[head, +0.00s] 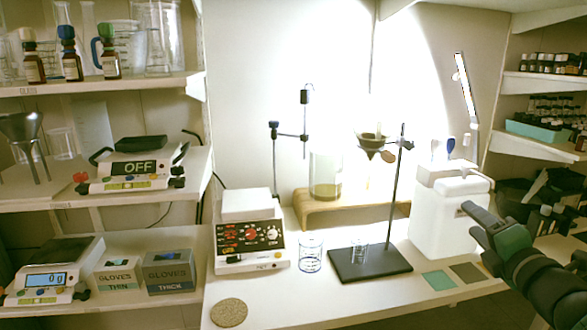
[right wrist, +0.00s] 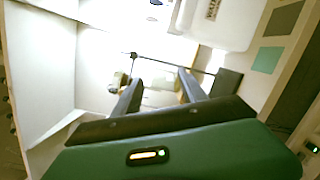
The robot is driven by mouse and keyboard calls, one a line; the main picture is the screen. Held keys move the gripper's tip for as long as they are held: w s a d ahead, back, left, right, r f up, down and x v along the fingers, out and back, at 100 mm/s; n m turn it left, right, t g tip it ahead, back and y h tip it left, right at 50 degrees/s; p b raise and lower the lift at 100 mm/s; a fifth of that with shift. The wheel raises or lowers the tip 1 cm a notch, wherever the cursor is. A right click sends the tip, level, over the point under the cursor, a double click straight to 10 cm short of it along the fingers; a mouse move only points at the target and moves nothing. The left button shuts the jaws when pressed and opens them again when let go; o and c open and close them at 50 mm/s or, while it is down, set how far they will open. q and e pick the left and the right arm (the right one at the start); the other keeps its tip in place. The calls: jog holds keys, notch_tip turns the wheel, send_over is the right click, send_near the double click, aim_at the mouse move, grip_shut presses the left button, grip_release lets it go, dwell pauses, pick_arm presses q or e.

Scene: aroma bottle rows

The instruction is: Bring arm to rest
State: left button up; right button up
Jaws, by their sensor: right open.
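My right gripper (head: 476,222) is at the right of the head view, in front of the white container and above the bench's right part. In the right wrist view its two fingers (right wrist: 160,92) are spread apart with nothing between them. Beyond the fingers are the bench and the stand, seen tilted. My left gripper does not show in the head view.
The bench (head: 290,308) holds a hotplate (head: 248,245), a glass beaker (head: 311,256), a black stand base (head: 370,263), a white container (head: 440,215), a green tile (head: 438,281) and a grey tile (head: 467,273). A cork mat (head: 229,313) lies front left. Bench space in front is clear.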

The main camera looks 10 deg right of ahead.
jog(key=s+a+f+m+g+h, duration=0.1)
jog(key=a+f+m+g, duration=0.25)
jog(key=f+m, duration=0.6)
jog(key=s+a+f+m+g, duration=0.1)
jog(key=a+f+m+g, duration=0.3)
jog(key=f, duration=1)
jog(key=s+a+f+m+g+y, duration=0.3)
jog(key=s+a+f+m+g, duration=0.55)
jog(key=s+a+f, duration=0.8)
notch_tip(320, 180, up, 30)
jog(key=d+p, duration=0.2)
jog(key=p, duration=2.8)
jog(key=shift+s+f+t, duration=0.25)
jog(key=shift+t, duration=0.15)
